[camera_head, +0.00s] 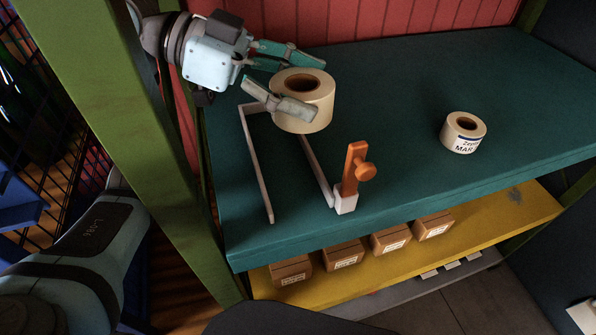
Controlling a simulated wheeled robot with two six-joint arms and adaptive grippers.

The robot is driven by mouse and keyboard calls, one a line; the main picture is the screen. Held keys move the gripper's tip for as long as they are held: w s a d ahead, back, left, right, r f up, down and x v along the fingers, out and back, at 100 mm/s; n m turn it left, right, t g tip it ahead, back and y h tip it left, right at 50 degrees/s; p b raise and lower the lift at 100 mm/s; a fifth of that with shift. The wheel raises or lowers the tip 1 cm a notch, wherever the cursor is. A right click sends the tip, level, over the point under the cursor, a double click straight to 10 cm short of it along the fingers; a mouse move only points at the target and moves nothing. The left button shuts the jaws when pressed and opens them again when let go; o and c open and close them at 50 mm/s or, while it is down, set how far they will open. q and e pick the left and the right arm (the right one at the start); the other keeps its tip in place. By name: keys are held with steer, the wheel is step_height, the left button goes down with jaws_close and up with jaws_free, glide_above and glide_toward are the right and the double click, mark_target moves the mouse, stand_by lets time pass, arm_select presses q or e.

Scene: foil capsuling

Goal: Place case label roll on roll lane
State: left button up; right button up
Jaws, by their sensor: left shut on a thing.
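A large cream label roll (318,108) with a brown core is at the back end of a pale rail frame, which looks like the roll lane (256,165). My left gripper (305,83) comes in from the upper left and is shut on this roll, one finger on its far side and one across its near side. The roll hides part of the frame's back end. I cannot tell whether it rests on the teal shelf or hangs just above. An orange post with a knob (354,168) stands at the frame's front right corner. My right gripper is not in view.
A smaller white roll with printed text (463,140) stands on the right of the teal shelf (400,95). Several brown boxes (343,255) sit on the yellow shelf (500,215) below. A green post (125,120) rises at left. The shelf between the rolls is clear.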

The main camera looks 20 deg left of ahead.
arm_select(q)
steer(key=shift+t, duration=0.3)
steer(key=f, duration=1.1)
steer(key=a+f+b, duration=0.1)
steer(key=f, duration=0.4)
steer(key=shift+s+f, duration=0.2)
steer(key=shift+f, duration=0.35)
steer(key=shift+s, duration=0.2)
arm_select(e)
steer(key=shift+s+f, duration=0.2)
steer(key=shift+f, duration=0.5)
arm_select(q)
steer(key=shift+f, duration=0.2)
steer(key=o, duration=1.3)
steer(key=shift+w+r, duration=0.1)
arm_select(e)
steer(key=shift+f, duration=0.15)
